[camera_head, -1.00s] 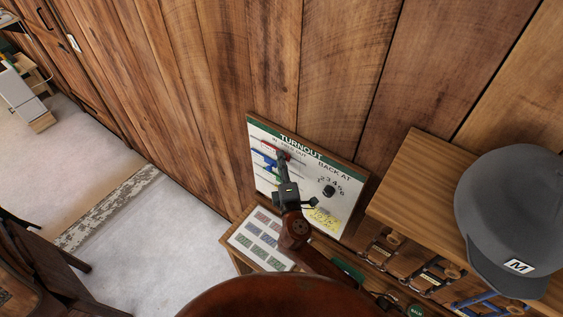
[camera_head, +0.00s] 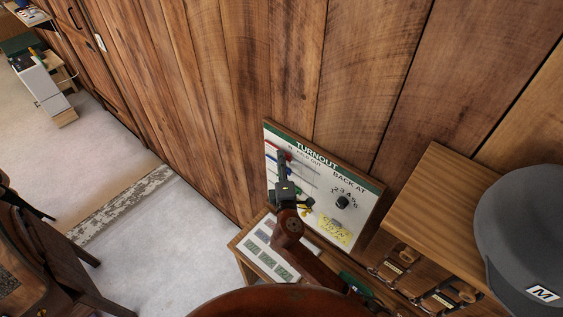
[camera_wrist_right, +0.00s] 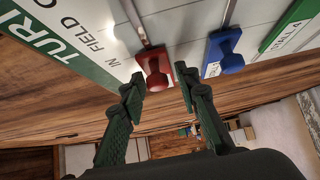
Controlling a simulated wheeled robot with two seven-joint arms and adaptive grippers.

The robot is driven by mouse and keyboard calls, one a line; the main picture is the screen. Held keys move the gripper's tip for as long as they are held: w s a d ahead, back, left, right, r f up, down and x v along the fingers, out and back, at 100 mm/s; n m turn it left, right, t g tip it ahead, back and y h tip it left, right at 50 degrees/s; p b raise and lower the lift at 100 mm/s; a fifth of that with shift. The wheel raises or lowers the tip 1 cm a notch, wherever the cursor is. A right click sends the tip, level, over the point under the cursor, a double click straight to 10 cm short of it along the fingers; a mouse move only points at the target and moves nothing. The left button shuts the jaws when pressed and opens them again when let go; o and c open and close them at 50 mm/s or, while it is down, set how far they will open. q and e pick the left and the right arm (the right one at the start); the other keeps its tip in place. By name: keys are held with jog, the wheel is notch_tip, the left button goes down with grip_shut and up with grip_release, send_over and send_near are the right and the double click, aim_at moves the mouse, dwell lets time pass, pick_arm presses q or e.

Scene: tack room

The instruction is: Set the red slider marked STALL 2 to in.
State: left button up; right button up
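The turnout board (camera_head: 358,188) leans at the wall, with IN, FIELD and OUT printed along its top. The red slider (camera_wrist_right: 155,66) shows in the wrist view at or near the IN end of its slot; its stall label is not readable. My right gripper (camera_wrist_right: 159,80) is open, with one fingertip on each side of the red knob; I cannot tell whether they touch it. In the head view the right gripper (camera_head: 282,160) covers part of the slider rows. My left gripper is not in view.
A blue slider (camera_wrist_right: 225,52) sits close beside the red one. The board also has a black dial (camera_head: 342,202) and a yellow note (camera_head: 334,231). A wooden shelf with a grey cap (camera_head: 525,235) stands to the right.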

jog(key=shift+o, duration=0.2)
jog(key=shift+s+d, duration=0.1)
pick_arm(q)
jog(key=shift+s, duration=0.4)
pick_arm(e)
jog(key=s, duration=1.1)
jog(key=shift+s, duration=0.4)
